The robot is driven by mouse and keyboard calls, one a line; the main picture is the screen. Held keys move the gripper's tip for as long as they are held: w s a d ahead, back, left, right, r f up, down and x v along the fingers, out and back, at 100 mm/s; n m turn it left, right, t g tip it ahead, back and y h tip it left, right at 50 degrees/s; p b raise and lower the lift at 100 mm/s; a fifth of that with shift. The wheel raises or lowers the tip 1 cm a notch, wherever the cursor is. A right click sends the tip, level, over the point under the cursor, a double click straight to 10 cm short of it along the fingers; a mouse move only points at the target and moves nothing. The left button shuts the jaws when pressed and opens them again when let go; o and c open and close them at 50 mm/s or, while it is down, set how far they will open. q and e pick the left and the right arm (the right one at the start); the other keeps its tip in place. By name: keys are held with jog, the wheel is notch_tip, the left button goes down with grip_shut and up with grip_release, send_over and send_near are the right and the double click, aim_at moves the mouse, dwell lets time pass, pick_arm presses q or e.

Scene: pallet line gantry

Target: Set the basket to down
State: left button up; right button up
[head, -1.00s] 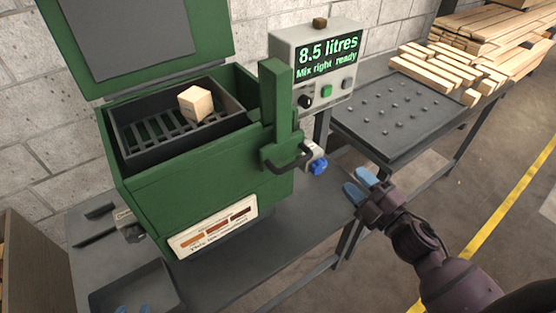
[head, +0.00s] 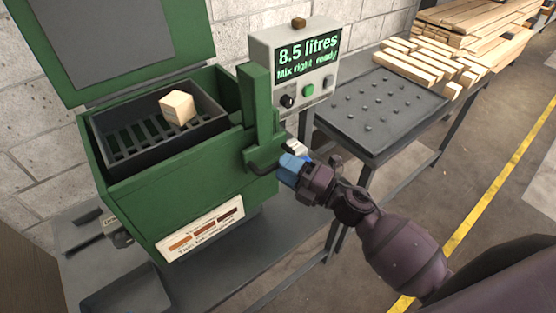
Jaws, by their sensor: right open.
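The dark slotted basket (head: 150,153) sits in the top of the green dip tank (head: 165,208), with a pale wooden block (head: 178,107) in it. My left gripper is out of view.
The tank's lid (head: 120,40) stands raised at the back. A display box (head: 307,62) reads "8.5 litres, Mix right, ready". A studded dark table (head: 375,115) and stacked timber (head: 425,65) lie to the right. A shallow tray (head: 125,290) is at lower left.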

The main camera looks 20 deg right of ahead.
jog(key=shift+x, duration=1.25)
grip_shut()
